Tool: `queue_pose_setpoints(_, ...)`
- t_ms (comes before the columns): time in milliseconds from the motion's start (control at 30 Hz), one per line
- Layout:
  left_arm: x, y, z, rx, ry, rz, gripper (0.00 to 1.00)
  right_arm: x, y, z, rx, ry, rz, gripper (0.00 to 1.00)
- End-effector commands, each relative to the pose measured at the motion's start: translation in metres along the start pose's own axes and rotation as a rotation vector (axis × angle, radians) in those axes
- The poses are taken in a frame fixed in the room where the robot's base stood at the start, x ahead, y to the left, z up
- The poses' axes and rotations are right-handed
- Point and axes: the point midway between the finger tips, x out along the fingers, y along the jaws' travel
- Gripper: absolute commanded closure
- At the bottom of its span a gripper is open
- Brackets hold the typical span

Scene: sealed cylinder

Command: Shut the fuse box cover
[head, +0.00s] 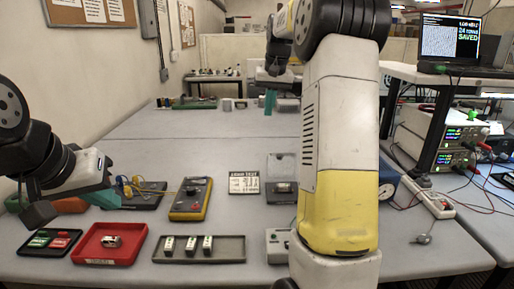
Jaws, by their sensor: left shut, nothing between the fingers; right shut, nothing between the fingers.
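A small dark box with a raised clear cover (281,166) stands mid-table, just left of my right arm. I take it to be the fuse box (283,197); the cover stands up at its back edge, and a small pale part shows inside. Its right side is close to my arm in the picture. My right gripper (270,102) is shut and empty, high in the picture, over the far part of the table. My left gripper (103,198) is shut and empty at the left, well away from the box, above the left end of the table.
A yellow multimeter (190,199) and a printed sign (244,181) lie left of the box. A red tray (109,244), a dark tray with several small blocks (226,249) and a grey device (278,246) are nearer. Instruments (448,127) and cables crowd the right. The far table is mostly clear.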

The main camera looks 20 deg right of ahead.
Motion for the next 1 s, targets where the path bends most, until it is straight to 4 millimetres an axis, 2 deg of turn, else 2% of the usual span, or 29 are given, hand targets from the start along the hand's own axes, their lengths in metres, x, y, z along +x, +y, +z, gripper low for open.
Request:
queue_pose_setpoints(33, 0.0, 0.0, 0.0, 0.0, 0.0, 0.0, 1.0, 0.017, 0.006, -0.016, 0.01, -0.02, 0.016, 1.0)
queue_pose_setpoints(200, 0.0, 0.0, 0.0, 0.0, 0.0, 0.0, 1.0, 0.062, 0.025, -0.053, 0.037, -0.067, 0.062, 1.0)
queue_pose_setpoints(400, 0.0, 0.0, 0.0, 0.0, 0.0, 0.0, 1.0, 0.099, 0.039, -0.074, 0.054, -0.102, 0.098, 1.0)
queue_pose_setpoints(667, 0.0, 0.0, 0.0, 0.0, 0.0, 0.0, 1.0, 0.118, 0.043, -0.077, 0.057, -0.113, 0.107, 1.0)
queue_pose_setpoints(767, 0.0, 0.0, 0.0, 0.0, 0.0, 0.0, 1.0, 0.133, 0.045, -0.075, 0.057, -0.115, 0.107, 1.0)
queue_pose_setpoints(1000, 0.0, 0.0, 0.0, 0.0, 0.0, 0.0, 1.0, 0.183, 0.05, -0.068, 0.056, -0.116, 0.107, 1.0)
